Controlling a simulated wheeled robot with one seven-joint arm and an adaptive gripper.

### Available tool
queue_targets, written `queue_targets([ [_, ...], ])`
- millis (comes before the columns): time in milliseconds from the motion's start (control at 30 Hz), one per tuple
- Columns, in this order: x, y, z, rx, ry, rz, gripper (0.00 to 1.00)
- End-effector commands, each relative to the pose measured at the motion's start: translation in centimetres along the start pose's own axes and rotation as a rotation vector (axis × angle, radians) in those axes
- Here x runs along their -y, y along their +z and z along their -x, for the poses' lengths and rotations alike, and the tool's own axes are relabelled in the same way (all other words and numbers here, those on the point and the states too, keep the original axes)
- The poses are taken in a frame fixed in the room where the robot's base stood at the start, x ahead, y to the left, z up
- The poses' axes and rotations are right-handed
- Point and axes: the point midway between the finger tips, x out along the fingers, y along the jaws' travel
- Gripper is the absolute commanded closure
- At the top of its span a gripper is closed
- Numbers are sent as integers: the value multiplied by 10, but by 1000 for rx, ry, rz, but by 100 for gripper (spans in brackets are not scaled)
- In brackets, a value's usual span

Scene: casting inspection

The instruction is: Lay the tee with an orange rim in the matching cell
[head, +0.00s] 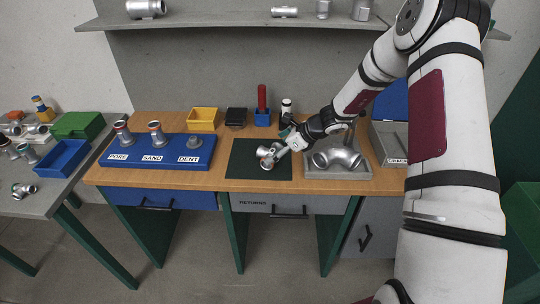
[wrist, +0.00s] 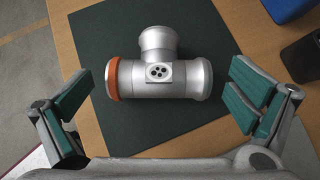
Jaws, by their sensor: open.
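The tee (wrist: 158,77) is silver with an orange rim on its left end in the wrist view. A square pad with several dark holes faces up on its body. It lies on the dark green mat (wrist: 130,130), its branch pointing away from my gripper. In the head view the tee (head: 267,162) is partly covered by my gripper (head: 277,153). My gripper (wrist: 165,103) is open above the tee, one finger beyond each end, apart from it. The blue board (head: 150,161) at left carries labels PORE, SAND and DENT, with a fitting standing behind each label.
A grey tray (head: 358,175) with large silver elbow fittings stands right of the mat. Behind are a yellow bin (head: 203,118), a black bin (head: 236,117) and a red cylinder on a blue block (head: 262,119). A side table (head: 62,190) at left holds bins and fittings.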

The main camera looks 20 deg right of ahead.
Motion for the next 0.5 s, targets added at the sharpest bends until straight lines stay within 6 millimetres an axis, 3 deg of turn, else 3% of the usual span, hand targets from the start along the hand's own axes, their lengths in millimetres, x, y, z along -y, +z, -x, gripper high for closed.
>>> queue_targets([
  [200,-1,-2,-29,1,2,0,0],
  [500,-1,-1,-34,1,1,1,0],
])
